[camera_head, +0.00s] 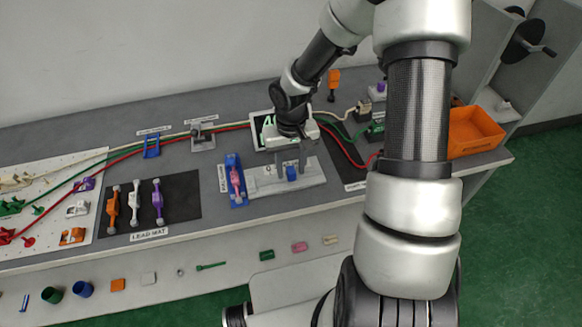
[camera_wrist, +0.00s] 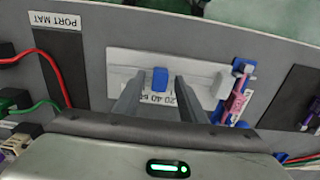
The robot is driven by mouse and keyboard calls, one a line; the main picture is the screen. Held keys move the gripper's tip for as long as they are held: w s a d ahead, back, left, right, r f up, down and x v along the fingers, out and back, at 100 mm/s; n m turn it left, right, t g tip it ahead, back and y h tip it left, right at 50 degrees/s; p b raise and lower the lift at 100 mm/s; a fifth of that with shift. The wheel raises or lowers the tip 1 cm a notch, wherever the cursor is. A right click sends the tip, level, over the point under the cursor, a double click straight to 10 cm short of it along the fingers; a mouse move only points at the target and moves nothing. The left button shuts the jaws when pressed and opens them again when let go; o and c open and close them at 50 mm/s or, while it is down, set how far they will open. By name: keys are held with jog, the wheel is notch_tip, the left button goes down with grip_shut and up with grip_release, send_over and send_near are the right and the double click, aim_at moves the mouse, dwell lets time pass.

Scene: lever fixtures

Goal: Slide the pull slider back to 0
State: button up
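The pull slider is a pale plate (camera_head: 262,187) with a blue knob (camera_head: 291,173) on it, on the grey bench. The wrist view also shows the plate (camera_wrist: 125,62) and the blue knob (camera_wrist: 160,79), near printed scale numbers partly hidden by my fingers. My gripper (camera_head: 291,163) points down over the plate. Its two fingers are apart, and in the wrist view the knob appears in the gap between the fingertips (camera_wrist: 159,82). A gap shows on both sides of the knob. I cannot tell whether the fingertips are down at knob height.
A blue holder (camera_head: 229,180) with a pink piece stands close beside the plate. A lead mat (camera_head: 180,205) with orange, white and purple leads lies left. Red and green cables run behind. An orange bin (camera_head: 475,131) stands at the right. A port mat (camera_wrist: 58,60) is beside the plate.

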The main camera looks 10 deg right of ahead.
jog(key=c, duration=0.9)
jog(key=a+b, duration=0.2)
jog(key=a, duration=0.3)
jog(key=shift+f, duration=0.15)
jog(key=shift+a, duration=0.5)
jog(key=o, duration=0.9)
jog(key=shift+r, duration=0.25)
jog(key=shift+w+r, duration=0.1)
jog(key=shift+r, duration=0.2)
notch_tip(320, 180, up, 17)
jog(key=p, duration=0.2)
jog(key=shift+f+p, duration=0.15)
jog(key=shift+p, duration=0.15)
